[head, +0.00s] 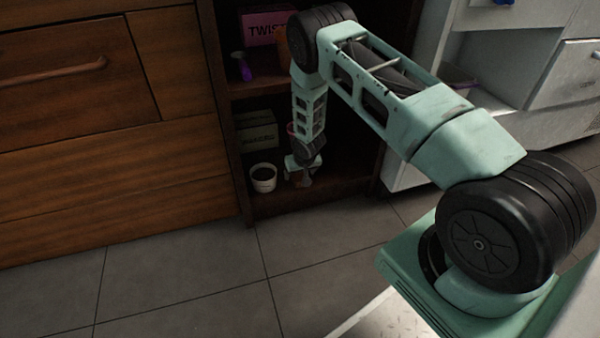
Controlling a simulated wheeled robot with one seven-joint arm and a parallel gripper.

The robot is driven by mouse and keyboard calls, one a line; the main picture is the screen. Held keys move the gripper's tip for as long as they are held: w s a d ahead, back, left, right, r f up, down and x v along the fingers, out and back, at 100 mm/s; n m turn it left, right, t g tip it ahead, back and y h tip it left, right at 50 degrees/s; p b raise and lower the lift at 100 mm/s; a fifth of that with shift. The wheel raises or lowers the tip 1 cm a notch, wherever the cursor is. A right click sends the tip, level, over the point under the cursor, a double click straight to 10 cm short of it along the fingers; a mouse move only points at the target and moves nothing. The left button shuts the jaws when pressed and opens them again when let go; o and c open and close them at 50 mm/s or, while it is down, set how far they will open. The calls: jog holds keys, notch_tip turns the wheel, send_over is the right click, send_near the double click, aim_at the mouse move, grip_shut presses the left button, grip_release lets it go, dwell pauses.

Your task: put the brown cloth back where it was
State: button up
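My gripper (300,180) is low in the open dark wooden shelf unit, just above or at its bottom board (322,194). A small brownish patch shows at the fingertips. It may be the brown cloth, but it is too small and dark to be sure. I cannot tell whether the fingers are open or shut on it. My arm hides part of the shelves behind it.
A white cup with dark contents (263,177) stands close left of my gripper. A greenish box (258,132) is behind it. A pink box (267,27) and a purple spray bottle (242,66) are on the shelf above. The tiled floor (180,290) in front is clear.

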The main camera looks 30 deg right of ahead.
jog(key=p+v, duration=0.7)
jog(key=v, duration=0.5)
jog(key=s+a+r+n+g+y, duration=0.15)
jog(key=s+a+r, duration=0.25)
jog(key=a+r, duration=0.4)
jog(key=s+a+r+n, duration=0.2)
jog(key=s+a+r, duration=0.1)
jog(key=a+r, duration=0.4)
jog(key=s+a+r+n+g+y, duration=0.1)
jog(key=s+a+r, duration=0.3)
jog(key=a+r, duration=0.4)
jog(key=s+a+r+n, duration=0.1)
jog(key=s+r+n, duration=0.1)
jog(key=s, duration=0.6)
jog(key=s+a+r+n+g, duration=0.1)
jog(key=s+a+r+n, duration=0.1)
jog(key=s+r, duration=0.3)
jog(key=s+a+r+n, duration=0.1)
jog(key=s+r+n, duration=0.1)
jog(key=s, duration=0.8)
jog(key=shift+s+a+r+g+h, duration=0.2)
jog(key=shift+s+r+g+h, duration=0.15)
jog(key=shift+r, duration=0.45)
notch_tip(320, 180, up, 42)
jog(key=p, duration=4.2)
